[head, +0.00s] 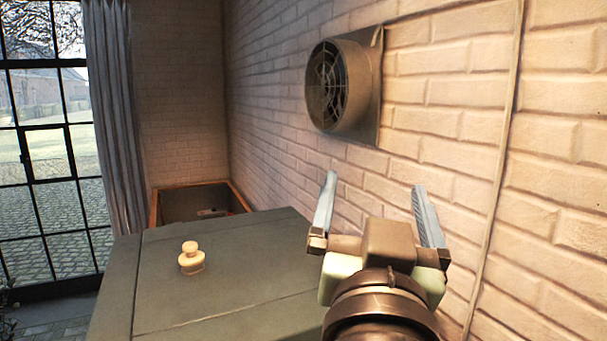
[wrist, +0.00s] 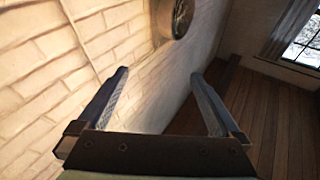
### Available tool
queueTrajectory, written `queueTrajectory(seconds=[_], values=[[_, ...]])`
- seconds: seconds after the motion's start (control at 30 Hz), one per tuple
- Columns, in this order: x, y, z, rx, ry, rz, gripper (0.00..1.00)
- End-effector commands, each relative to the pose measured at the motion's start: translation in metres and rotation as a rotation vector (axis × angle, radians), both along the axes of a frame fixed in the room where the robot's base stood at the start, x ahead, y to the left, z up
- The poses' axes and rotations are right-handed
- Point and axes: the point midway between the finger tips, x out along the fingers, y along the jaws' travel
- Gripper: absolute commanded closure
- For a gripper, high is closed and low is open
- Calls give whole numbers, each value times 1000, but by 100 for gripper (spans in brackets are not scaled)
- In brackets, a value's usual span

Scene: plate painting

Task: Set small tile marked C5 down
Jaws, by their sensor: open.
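My gripper (head: 375,183) is open, with its two blue-grey fingers spread wide and pointing up in front of the brick wall in the head view. It also shows open in the wrist view (wrist: 160,73), with nothing between the fingers. No tile marked C5 can be made out in either view. A wooden-rimmed open box (head: 160,208) stands in the far corner. Something small, pale and reddish (head: 210,212) lies inside it, too small to identify.
A grey-green flat top (head: 240,250) with a cream knob (head: 191,258) lies left of my gripper. A round wall fan (head: 340,85) juts from the brick wall above it. A window (head: 45,150) and curtain (head: 118,120) are at the left. A wooden floor (wrist: 270,120) shows below.

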Motion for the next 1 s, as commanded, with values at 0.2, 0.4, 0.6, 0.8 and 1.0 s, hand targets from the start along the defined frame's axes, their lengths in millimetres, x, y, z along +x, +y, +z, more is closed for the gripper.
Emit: queueTrajectory(seconds=[0.2, 0.4, 0.6, 0.8, 1.0], values=[[-77, 70, 104, -135, -424, 129, 0], [-104, 83, 125, -159, -536, 152, 0], [-103, 83, 124, -159, -534, 150, 0], [-102, 83, 113, -158, -532, 150, 0], [-102, 82, 67, -160, -529, 146, 0]])
